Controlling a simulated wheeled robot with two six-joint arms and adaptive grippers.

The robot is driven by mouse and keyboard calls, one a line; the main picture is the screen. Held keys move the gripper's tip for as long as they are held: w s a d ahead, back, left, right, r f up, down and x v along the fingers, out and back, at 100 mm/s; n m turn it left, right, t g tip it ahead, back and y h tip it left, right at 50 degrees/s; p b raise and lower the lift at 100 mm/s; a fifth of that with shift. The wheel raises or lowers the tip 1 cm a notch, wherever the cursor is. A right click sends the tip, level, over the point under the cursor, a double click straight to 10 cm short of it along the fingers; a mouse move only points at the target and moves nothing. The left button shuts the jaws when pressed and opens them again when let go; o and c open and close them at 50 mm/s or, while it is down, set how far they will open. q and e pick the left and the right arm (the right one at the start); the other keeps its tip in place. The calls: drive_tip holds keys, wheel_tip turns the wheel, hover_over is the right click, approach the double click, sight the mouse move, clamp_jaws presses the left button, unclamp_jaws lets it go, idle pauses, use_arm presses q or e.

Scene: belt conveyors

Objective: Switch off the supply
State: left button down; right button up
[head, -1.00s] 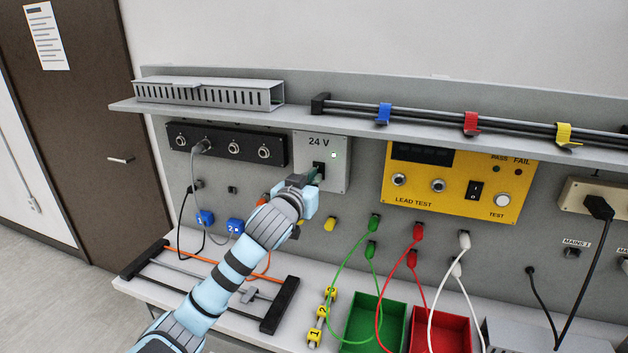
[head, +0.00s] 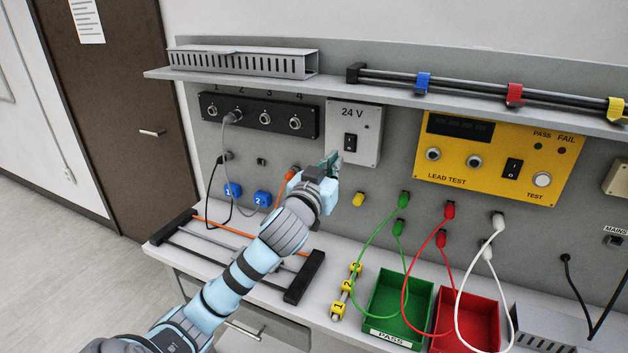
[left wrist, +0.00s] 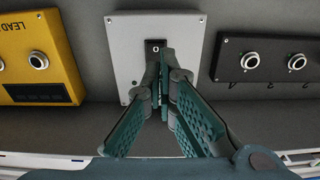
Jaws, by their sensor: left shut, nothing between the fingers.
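The supply is a light grey box marked 24 V (head: 369,122) on the back panel. It has a black rocker switch (head: 350,142) and a small indicator (head: 367,127), which looks dark. My left gripper (head: 333,159) is shut and empty, just below and left of the switch in the head view, and seems apart from it. In the left wrist view the box (left wrist: 127,60) is ahead. The closed fingertips (left wrist: 164,62) overlap part of the switch (left wrist: 154,46), whose O mark shows. My right gripper is not in view.
A yellow lead tester (head: 478,185) is right of the supply and a black socket strip (head: 268,130) left. A shelf (head: 340,84) juts out above. Green (head: 372,312) and red (head: 455,335) bins and hanging leads stand below right. A black-ended rack (head: 305,277) lies under my arm.

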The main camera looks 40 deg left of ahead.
use_arm(q)
drive_tip(key=v, duration=0.8)
drive_tip(key=shift+d+b, duration=0.25)
drive_tip(key=shift+b, duration=0.15)
drive_tip(key=shift+f, duration=0.15)
